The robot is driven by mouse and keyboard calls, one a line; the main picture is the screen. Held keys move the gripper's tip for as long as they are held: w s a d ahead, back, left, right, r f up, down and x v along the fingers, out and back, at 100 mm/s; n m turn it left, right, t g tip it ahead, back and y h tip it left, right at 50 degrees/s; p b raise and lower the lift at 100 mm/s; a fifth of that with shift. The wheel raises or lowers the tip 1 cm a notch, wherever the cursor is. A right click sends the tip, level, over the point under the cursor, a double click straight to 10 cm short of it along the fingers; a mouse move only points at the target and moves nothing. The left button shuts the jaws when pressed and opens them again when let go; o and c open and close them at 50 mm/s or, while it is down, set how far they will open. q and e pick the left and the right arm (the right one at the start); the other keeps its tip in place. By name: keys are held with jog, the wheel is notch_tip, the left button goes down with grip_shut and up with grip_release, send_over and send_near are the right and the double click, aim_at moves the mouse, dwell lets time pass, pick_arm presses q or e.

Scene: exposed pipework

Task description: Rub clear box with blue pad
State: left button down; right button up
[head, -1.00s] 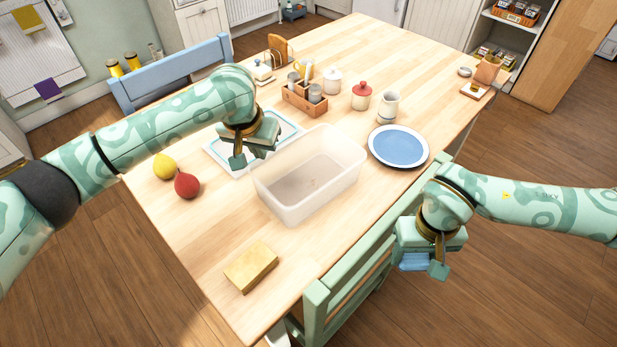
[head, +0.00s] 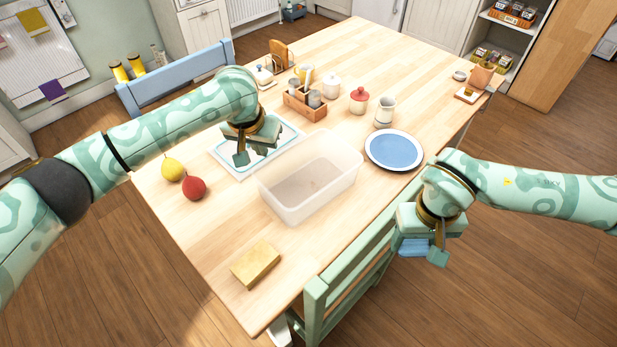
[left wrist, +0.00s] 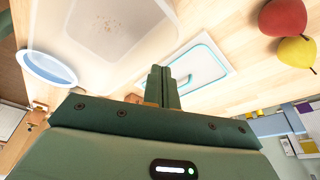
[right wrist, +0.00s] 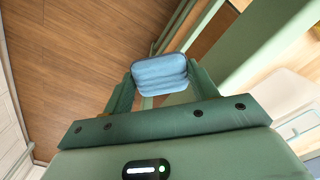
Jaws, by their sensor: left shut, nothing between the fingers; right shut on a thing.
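The clear box (head: 310,205) is a translucent open-topped bin standing upright on the wooden table; faint brownish specks show on its floor. It also shows in the left wrist view (left wrist: 75,28). My right gripper (head: 425,250) is shut on the blue pad (head: 413,246), off the table's near right edge, beside the green chair. In the right wrist view the blue pad (right wrist: 160,75) sits between both fingers. My left gripper (head: 243,158) is shut and empty above the white tray, just left of the box; its fingers meet in the left wrist view (left wrist: 162,85).
A yellow sponge-like block (head: 256,264) lies near the front edge. A blue plate (head: 394,150) is right of the box. A red fruit (head: 194,188) and a yellow one (head: 173,169) lie left. A green chair (head: 345,280) stands along the near edge. A wooden caddy (head: 305,105) is behind.

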jog(key=shift+r+p, duration=1.8)
jog(key=shift+r, duration=0.85)
pick_arm(q)
notch_tip(320, 180, up, 3)
jog(key=shift+r, duration=0.1)
pick_arm(e)
jog(key=shift+f, duration=0.1)
pick_arm(q)
jog(key=p+v, duration=0.6)
jog(key=v, duration=0.5)
jog(key=shift+s+r, duration=0.25)
jog(key=shift+r, duration=0.1)
pick_arm(e)
notch_tip(320, 180, up, 7)
jog(key=shift+r+t, duration=0.2)
jog(key=shift+t, duration=0.2)
